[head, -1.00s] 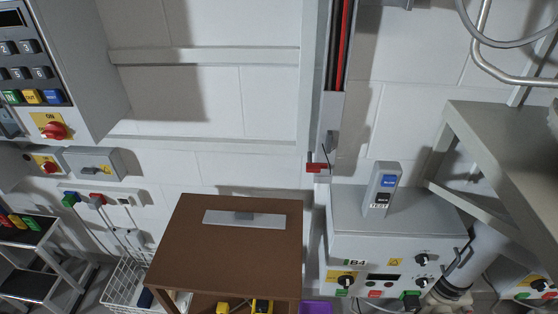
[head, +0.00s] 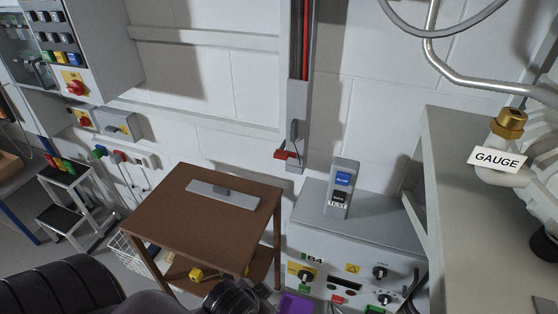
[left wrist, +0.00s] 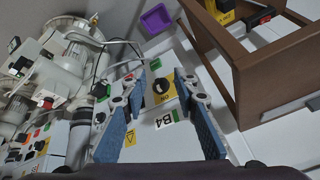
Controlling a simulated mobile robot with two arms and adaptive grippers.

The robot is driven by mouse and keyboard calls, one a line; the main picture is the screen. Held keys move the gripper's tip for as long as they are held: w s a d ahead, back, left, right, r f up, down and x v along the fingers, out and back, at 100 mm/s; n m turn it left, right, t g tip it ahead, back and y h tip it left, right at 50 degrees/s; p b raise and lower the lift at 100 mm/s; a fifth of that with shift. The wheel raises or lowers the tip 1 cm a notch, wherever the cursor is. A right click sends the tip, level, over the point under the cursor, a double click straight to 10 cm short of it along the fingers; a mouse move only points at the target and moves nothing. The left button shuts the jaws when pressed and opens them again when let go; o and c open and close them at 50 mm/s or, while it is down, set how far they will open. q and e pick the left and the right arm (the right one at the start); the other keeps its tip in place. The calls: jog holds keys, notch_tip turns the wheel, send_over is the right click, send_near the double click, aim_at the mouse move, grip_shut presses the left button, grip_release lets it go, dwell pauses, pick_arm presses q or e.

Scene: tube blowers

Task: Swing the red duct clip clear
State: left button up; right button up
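The red duct clip (head: 284,154) is a small red piece near the lower end of a grey vertical duct (head: 298,105) on the wall, behind the brown table and the B4 cabinet. It sticks out to the left of the duct. My left arm comes in at the bottom left of the head view, well below the clip, and its fingers are not clear there. In the left wrist view my left gripper (left wrist: 160,85) is open and empty, with blue finger pads apart above the B4 cabinet. The clip is not seen in that view. My right gripper is not in view.
The brown table (head: 205,215) stands below and left of the clip. The grey B4 cabinet (head: 375,215) carries an upright switch box (head: 342,188) on top, right of the clip.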

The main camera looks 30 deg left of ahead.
pick_arm(q)
jog(key=w+a+r+m+t+y, duration=0.35)
jog(key=w+a+r+t, duration=0.25)
jog(key=w+a+r, duration=0.45)
jog(key=m+t, duration=0.6)
jog(key=m, duration=0.3)
send_near(280, 158)
jog(key=d+x, duration=0.1)
jog(key=x, duration=0.3)
jog(key=p+x, duration=0.1)
jog(key=x, duration=0.1)
jog(key=a+x, duration=0.1)
jog(key=x, duration=0.1)
jog(key=shift+w+p, duration=0.2)
jog(key=shift+p, duration=0.1)
jog(key=shift+w+a, duration=0.15)
jog(key=shift+w, duration=0.25)
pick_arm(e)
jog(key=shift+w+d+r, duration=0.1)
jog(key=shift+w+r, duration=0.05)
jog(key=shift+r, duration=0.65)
pick_arm(q)
jog(key=shift+c, duration=0.3)
jog(key=shift+f, duration=0.1)
grip_shut()
